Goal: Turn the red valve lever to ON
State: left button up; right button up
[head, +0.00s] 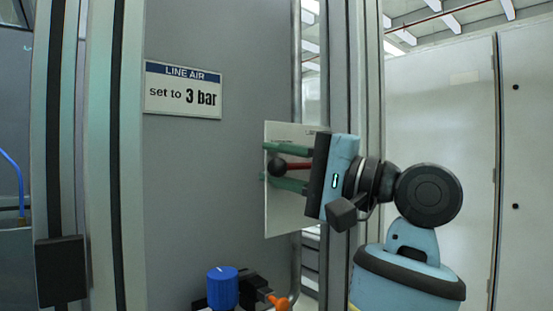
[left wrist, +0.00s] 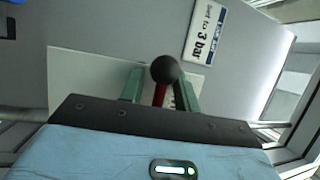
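The red valve lever (head: 299,166) has a black ball knob (head: 281,163) at its end and stands in front of a white plate (head: 284,218). In the head view it lies about level, with the knob to the left. My left gripper (head: 272,165) is open, with one green finger above the lever and one below. In the left wrist view, the red lever (left wrist: 159,95) and knob (left wrist: 165,70) sit between the two fingers, with gaps visible beside the lever. The valve body and most plate markings are hidden by my gripper. My right gripper is not in view.
A sign (head: 183,91) reading "LINE AIR set to 3 bar" is on the grey panel (head: 200,180). Below are a blue knob (head: 222,287) and an orange part (head: 278,301). An upright frame post (head: 340,70) stands close behind my gripper.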

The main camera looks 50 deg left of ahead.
pick_arm(q)
jog(key=shift+a, duration=0.1)
jog(key=c, duration=0.6)
grip_shut()
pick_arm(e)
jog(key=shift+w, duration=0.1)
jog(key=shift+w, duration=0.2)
pick_arm(q)
jog(key=shift+f, duration=0.1)
